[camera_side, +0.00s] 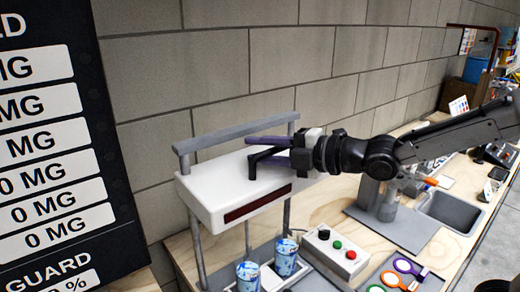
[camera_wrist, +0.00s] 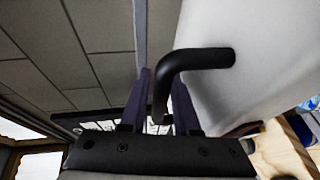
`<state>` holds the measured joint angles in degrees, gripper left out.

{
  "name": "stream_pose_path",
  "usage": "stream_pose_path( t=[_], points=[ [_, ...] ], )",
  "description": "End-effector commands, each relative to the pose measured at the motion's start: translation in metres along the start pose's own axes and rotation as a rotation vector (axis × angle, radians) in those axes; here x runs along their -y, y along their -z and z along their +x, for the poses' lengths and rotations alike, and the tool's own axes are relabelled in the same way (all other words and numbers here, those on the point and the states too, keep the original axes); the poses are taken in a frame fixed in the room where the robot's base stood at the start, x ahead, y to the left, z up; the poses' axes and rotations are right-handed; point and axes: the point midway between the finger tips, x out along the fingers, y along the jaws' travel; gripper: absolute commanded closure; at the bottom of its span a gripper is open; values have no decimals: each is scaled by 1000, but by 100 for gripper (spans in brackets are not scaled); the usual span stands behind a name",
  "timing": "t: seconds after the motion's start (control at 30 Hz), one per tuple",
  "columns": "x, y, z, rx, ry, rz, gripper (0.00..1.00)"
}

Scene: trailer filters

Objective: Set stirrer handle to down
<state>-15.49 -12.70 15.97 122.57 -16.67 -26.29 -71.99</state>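The stirrer (camera_side: 212,190) is a white box with a dark red front panel, held on grey posts. Its black bent stirrer handle (camera_side: 256,161) sticks out of the box; in the wrist view the handle (camera_wrist: 205,58) leaves the white face and bends towards my gripper. My gripper (camera_side: 257,150) reaches in from the right with two purple fingers, one on each side of the handle. In the wrist view the fingers of my gripper (camera_wrist: 161,78) are apart, with the handle's free end between them. Narrow gaps seem to show beside the handle; firm contact cannot be told.
A grey bar (camera_side: 238,130) runs above the box close to the upper finger. Two blue-patterned cups (camera_side: 286,257) stand below the box. A button box (camera_side: 336,250), coloured rings (camera_side: 408,268) and a sink (camera_side: 450,210) are on the wooden counter. A block wall (camera_side: 220,60) stands behind.

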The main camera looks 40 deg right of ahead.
Motion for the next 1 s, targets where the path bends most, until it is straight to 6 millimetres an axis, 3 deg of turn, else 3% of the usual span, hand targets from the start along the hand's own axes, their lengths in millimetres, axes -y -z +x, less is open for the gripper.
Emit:
stream_pose_path(
  t=[0.23, 0.4, 1.0],
  points=[
    [0, 0, 0, 0, -1, 0, 72],
    [0, 0, 0, 0, -1, 0, 100],
    [-1, 0, 0, 0, -1, 0, 100]
  ],
)
